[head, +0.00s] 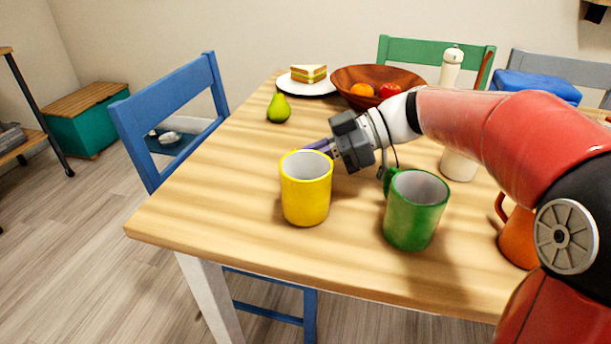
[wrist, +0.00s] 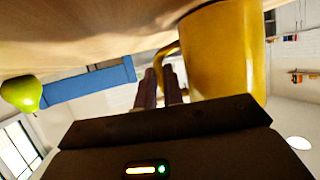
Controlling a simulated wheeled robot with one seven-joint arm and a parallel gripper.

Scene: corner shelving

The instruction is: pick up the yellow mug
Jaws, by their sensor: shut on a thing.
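The yellow mug (head: 306,192) is upright at the near left part of the table in the head view. I cannot tell whether its base touches the tabletop. My gripper (head: 320,146) comes in from the right behind the mug, its fingers partly hidden by the rim. In the wrist view, the mug's yellow wall (wrist: 228,52) fills the upper right.
A green mug (head: 414,212) stands close to the right, with an orange mug (head: 518,238) beyond it. A green pear (head: 279,108), a sandwich plate (head: 290,86) and a brown fruit bowl (head: 346,84) are farther back. The wooden table (head: 210,190) is clear left of the yellow mug.

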